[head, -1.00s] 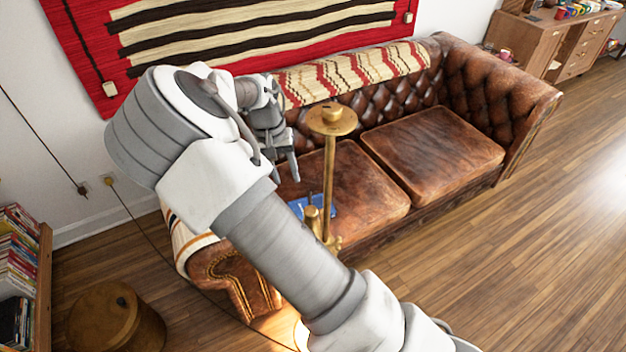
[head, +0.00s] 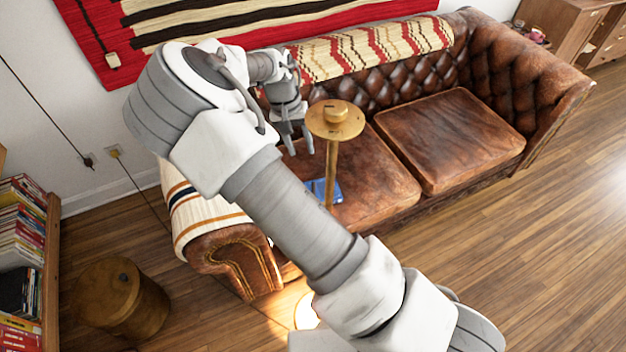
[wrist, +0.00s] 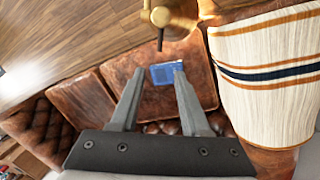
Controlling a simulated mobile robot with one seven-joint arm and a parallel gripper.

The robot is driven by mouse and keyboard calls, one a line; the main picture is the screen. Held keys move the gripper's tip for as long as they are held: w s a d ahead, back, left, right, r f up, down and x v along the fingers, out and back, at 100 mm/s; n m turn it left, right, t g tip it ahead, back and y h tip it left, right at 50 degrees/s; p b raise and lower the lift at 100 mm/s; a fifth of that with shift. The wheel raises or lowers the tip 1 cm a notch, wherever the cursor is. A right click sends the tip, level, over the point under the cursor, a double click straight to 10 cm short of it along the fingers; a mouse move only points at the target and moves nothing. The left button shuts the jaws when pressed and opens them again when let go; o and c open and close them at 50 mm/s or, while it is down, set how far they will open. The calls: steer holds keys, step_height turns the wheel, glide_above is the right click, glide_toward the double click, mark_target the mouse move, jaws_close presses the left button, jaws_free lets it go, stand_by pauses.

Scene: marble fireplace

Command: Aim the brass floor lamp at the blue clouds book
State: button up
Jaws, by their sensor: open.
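The brass floor lamp (head: 334,122) stands in front of the sofa. Its round top and upper pole show; my arm hides the lower part. A brass part of it (wrist: 170,18) is at the top edge of the wrist view. The blue book (head: 326,190) lies on the left sofa cushion, partly hidden behind the pole and my arm. In the wrist view the book (wrist: 165,73) appears between my fingertips, but beyond them. My gripper (head: 297,143) is open and empty, pointing down above the sofa's left side, left of the lamp top.
The brown leather sofa (head: 455,140) fills the middle, with a striped blanket (head: 205,215) over its left arm. A round wooden stool (head: 120,298) and bookshelf (head: 50,260) stand at left. A bright patch (head: 306,312) shows by my arm. Floor at right is clear.

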steer(key=d+f, duration=0.1)
steer(key=f, duration=0.4)
steer(key=d+f+p, duration=0.1)
steer(key=f, duration=0.4)
steer(key=d+f, duration=0.1)
steer(key=f, duration=0.4)
steer(key=shift+s+f+p, duration=0.1)
steer(key=shift+s+p, duration=0.05)
steer(key=shift+p, duration=0.15)
jaws_close()
stand_by(0.7)
